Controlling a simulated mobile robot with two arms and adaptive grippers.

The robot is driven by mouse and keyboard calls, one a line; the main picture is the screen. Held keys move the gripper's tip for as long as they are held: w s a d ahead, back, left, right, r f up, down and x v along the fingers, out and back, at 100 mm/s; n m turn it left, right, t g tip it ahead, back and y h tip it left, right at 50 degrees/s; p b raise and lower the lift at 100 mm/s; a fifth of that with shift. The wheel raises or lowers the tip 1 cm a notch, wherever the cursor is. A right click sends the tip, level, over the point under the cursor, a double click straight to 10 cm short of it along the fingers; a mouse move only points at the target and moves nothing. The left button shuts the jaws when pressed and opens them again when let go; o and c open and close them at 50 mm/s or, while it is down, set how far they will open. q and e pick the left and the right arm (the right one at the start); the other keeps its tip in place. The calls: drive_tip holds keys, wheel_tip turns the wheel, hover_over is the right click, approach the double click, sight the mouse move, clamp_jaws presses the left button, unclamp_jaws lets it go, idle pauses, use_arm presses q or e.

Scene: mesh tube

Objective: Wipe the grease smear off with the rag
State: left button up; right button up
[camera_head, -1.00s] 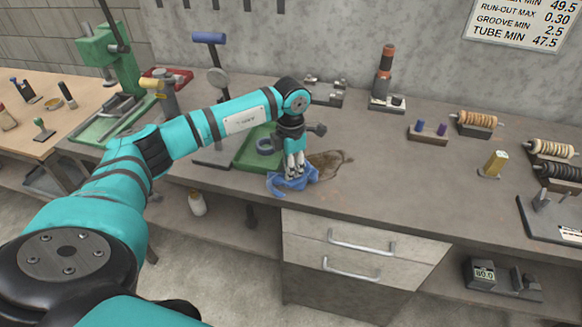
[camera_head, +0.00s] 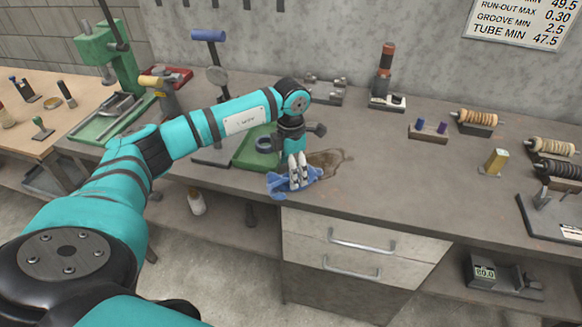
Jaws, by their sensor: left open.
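The blue rag (camera_head: 283,186) lies crumpled at the front edge of the grey bench. My left gripper (camera_head: 298,182) points down right over the rag, its pale fingers in front of it; the jaws are open. Whether the fingers touch the rag I cannot tell. The brown grease smear (camera_head: 332,160) is on the bench top just right of and behind the rag, partly hidden by the gripper and rag. My right gripper is not in view.
A grey fixture (camera_head: 325,90) and a dark red-topped post (camera_head: 386,75) stand behind. The bench (camera_head: 400,165) right of the smear is clear.

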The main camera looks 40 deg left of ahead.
use_arm(q)
drive_tip(key=shift+f+b, duration=0.55)
drive_tip(key=shift+f, duration=0.4)
drive_tip(key=shift+s, duration=0.15)
clamp_jaws()
drive_tip(key=shift+r, duration=0.2)
